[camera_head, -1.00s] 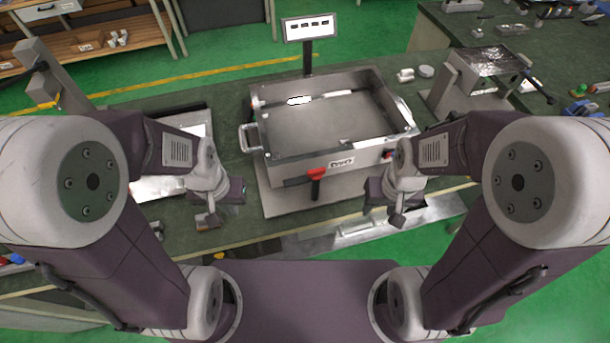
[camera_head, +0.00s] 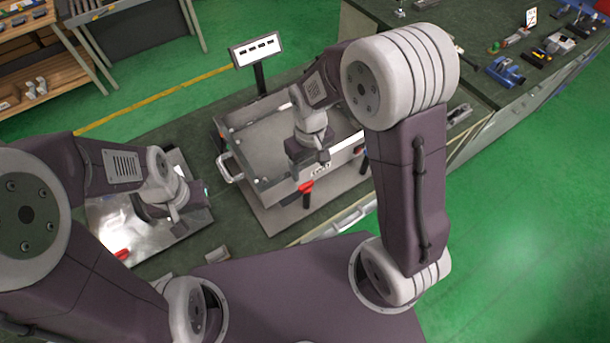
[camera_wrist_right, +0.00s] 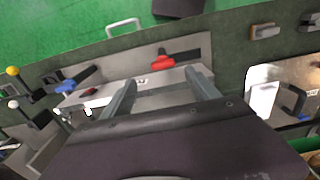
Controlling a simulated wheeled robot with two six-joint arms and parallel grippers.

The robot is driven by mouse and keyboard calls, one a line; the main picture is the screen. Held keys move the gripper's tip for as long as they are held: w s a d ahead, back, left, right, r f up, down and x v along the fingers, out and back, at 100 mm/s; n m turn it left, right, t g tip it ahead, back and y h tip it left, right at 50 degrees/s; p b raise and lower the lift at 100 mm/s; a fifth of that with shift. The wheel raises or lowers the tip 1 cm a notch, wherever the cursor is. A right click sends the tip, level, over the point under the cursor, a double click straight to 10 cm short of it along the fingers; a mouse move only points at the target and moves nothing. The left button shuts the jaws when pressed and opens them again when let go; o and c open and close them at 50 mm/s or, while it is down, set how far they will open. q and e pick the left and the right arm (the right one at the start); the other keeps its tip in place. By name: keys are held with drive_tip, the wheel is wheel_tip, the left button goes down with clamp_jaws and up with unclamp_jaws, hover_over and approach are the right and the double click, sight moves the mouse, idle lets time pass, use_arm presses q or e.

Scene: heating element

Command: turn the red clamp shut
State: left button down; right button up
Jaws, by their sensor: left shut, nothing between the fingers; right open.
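The red clamp (camera_head: 306,188) is on the front wall of the open metal box (camera_head: 258,190), with a black bar beside its red handle. In the right wrist view the red clamp (camera_wrist_right: 163,62) lies ahead of my fingers, between their lines and apart from them. My right gripper (camera_head: 313,160) is over the box near its front wall, just above the clamp in the picture; it is open and empty in the wrist view (camera_wrist_right: 163,88). My left gripper (camera_head: 176,214) is shut and empty, over the shiny plate left of the box.
The shiny metal plate (camera_head: 110,222) with a red part (camera_head: 122,253) lies left of the box. A small display (camera_head: 256,48) stands behind the box. A blue-handled clamp (camera_wrist_right: 66,87) shows left of the red one in the wrist view. A metal handle (camera_head: 228,167) sticks out from the box's left side.

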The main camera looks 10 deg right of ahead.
sight(306, 184)
drive_tip(key=f, duration=0.3)
drive_tip(key=a+f+p, duration=0.1)
drive_tip(key=f, duration=0.4)
drive_tip(key=shift+w+a+f+p, duration=0.15)
drive_tip(key=shift+w+f+p, duration=0.1)
drive_tip(key=shift+f+p, duration=0.1)
drive_tip(key=shift+s+d+f, duration=0.2)
drive_tip(key=shift+s+d, duration=0.05)
drive_tip(key=shift+d, duration=0.35)
drive_tip(key=shift+w+a, duration=0.1)
drive_tip(key=shift+a, duration=0.2)
drive_tip(key=c, duration=0.6)
drive_tip(key=shift+w+a, duration=0.1)
drive_tip(key=c, duration=0.6)
use_arm(q)
drive_tip(key=shift+w+a+r, duration=0.15)
drive_tip(key=shift+a+r, duration=0.25)
drive_tip(key=shift+r, duration=0.3)
use_arm(e)
clamp_jaws()
